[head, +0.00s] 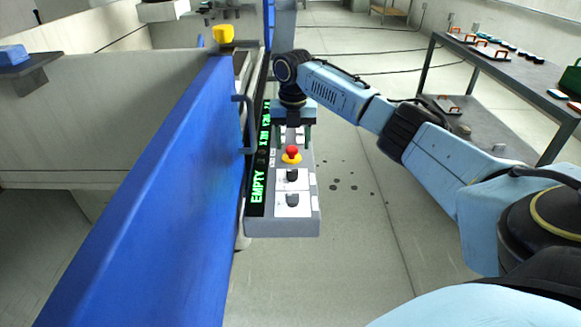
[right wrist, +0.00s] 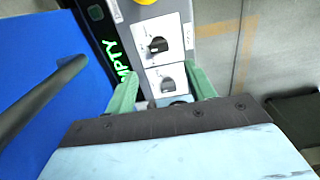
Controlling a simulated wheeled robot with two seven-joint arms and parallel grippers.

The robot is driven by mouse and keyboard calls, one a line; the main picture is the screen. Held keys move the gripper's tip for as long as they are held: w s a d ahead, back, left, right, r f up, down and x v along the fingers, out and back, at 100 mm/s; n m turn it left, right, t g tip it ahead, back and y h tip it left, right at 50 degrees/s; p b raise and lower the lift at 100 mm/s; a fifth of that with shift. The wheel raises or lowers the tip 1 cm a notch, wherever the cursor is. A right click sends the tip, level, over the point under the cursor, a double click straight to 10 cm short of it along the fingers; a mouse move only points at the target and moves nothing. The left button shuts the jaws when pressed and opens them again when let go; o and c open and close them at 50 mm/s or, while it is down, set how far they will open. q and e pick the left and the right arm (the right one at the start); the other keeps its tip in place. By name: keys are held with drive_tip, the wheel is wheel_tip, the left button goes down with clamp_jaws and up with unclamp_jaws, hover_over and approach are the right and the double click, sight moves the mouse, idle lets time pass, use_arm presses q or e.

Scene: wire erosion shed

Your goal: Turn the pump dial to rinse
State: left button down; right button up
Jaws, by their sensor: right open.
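The grey control panel (head: 281,227) stands beside the blue machine wall. It carries a red stop button (head: 292,152) on a yellow base and two black dials on white plates, an upper dial (head: 292,175) and a lower dial (head: 292,199). Their labels are too small to read, so I cannot tell which is the pump dial. My right gripper (head: 292,142) is over the panel, pointing down and open. In the right wrist view its green fingers (right wrist: 163,92) straddle the lower of two visible dials (right wrist: 167,85); contact is not clear. Another dial (right wrist: 158,45) sits above it.
A green display (head: 257,186) reading EMPTY runs along the panel's left side. A dark handle bar (head: 246,122) stands out from the blue wall (head: 150,220), close left of the gripper. A table (head: 540,85) with several items stands right. Floor between is clear.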

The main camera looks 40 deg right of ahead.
hover_over(292, 170)
wheel_tip(292, 170, down, 4)
drive_tip(key=shift+s+f+b, duration=0.15)
drive_tip(key=shift+f+b, duration=0.05)
drive_tip(key=shift+b, duration=0.1)
wheel_tip(292, 170, down, 4)
drive_tip(key=shift+r+b, duration=0.1)
drive_tip(key=shift+b, duration=0.25)
drive_tip(key=shift+f, duration=0.5)
use_arm(q)
drive_tip(key=shift+w+a+f, duration=0.35)
drive_tip(key=shift+w+a, duration=0.25)
drive_tip(key=shift+w+a+f, duration=0.35)
drive_tip(key=shift+w+a, duration=0.25)
drive_tip(key=shift+s, duration=0.1)
